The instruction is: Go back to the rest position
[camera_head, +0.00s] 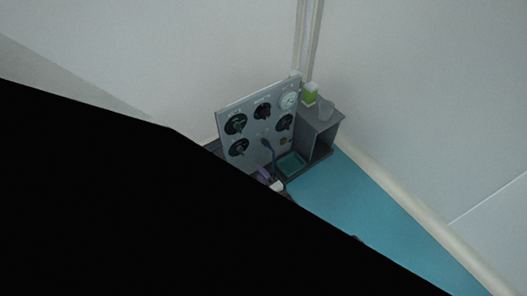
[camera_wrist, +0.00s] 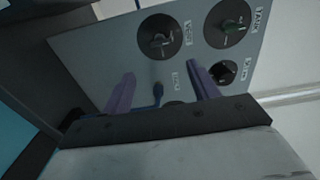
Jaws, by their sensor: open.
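My gripper (camera_wrist: 163,92) shows in the wrist view with its two purple fingers spread apart and nothing between them. It faces a grey upright panel (camera_wrist: 100,55) with black round dials and knobs. A blue cord or lever (camera_wrist: 158,93) on the panel shows between the fingers, further back. In the head view the panel (camera_head: 229,113) stands near the wall corner, and a small purple part of my gripper (camera_head: 264,174) shows in front of it. A large black shape hides the lower left of the head view.
A dark open-fronted box (camera_head: 328,128) stands right of the panel, with a green-and-white item (camera_head: 310,93) and a clear cup (camera_head: 326,109) on top. A teal tray (camera_head: 291,163) lies at the panel's foot. The blue floor (camera_head: 360,205) on the right looks clear, bounded by white walls.

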